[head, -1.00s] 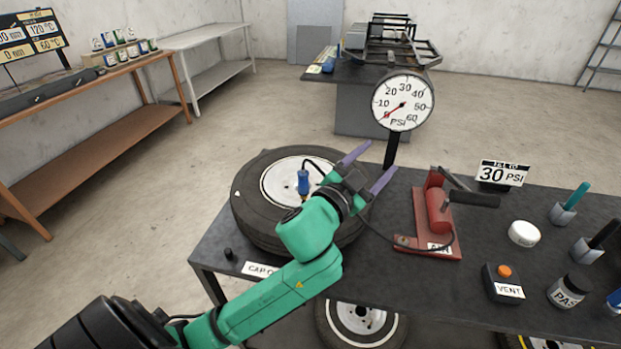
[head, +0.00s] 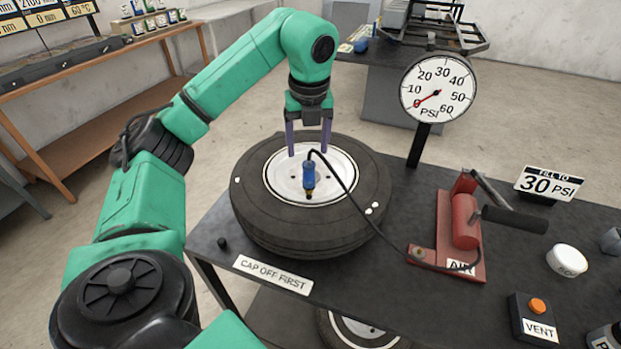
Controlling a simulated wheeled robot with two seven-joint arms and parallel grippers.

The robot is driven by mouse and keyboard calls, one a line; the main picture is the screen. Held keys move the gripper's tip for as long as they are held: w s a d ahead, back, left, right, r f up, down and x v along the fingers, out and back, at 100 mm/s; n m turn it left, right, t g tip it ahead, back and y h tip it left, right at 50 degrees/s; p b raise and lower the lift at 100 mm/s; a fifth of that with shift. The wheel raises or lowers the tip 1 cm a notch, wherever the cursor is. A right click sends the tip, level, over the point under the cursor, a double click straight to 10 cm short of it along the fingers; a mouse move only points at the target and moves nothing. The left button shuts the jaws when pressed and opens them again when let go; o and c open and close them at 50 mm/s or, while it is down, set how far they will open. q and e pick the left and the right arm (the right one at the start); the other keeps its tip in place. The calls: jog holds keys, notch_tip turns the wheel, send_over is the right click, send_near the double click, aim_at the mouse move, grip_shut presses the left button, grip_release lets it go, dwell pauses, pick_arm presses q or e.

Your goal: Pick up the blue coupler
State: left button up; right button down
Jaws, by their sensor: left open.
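The blue coupler (head: 309,175) stands upright over the wheel, with a brass-coloured lower end and a black hose (head: 349,193) coming from its top. It is in front of the white rim (head: 285,182) of the tyre (head: 262,222), which lies flat on the dark table. My left gripper (head: 308,153) points down with its two purple fingers apart, above and behind the coupler in the picture. The fingers are empty and do not visibly touch the coupler. My right gripper is not in view.
A red air pump (head: 463,228) stands right of the tyre, joined to the hose. A round gauge (head: 438,94) on a post is behind it. A vent box (head: 533,318), white jar (head: 566,260) and "CAP OFF FIRST" label (head: 273,274) are near the front. A small black cap (head: 222,243) sits at left.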

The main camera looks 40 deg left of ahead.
aim_at(308, 172)
pick_arm(q)
jog(key=f+p, duration=0.1)
jog(key=f, duration=0.2)
jog(key=f+p, duration=0.1)
jog(key=f, duration=0.1)
jog(key=w+a+f+p, duration=0.1)
jog(key=f, duration=0.2)
jog(key=shift+f, duration=0.6)
grip_shut()
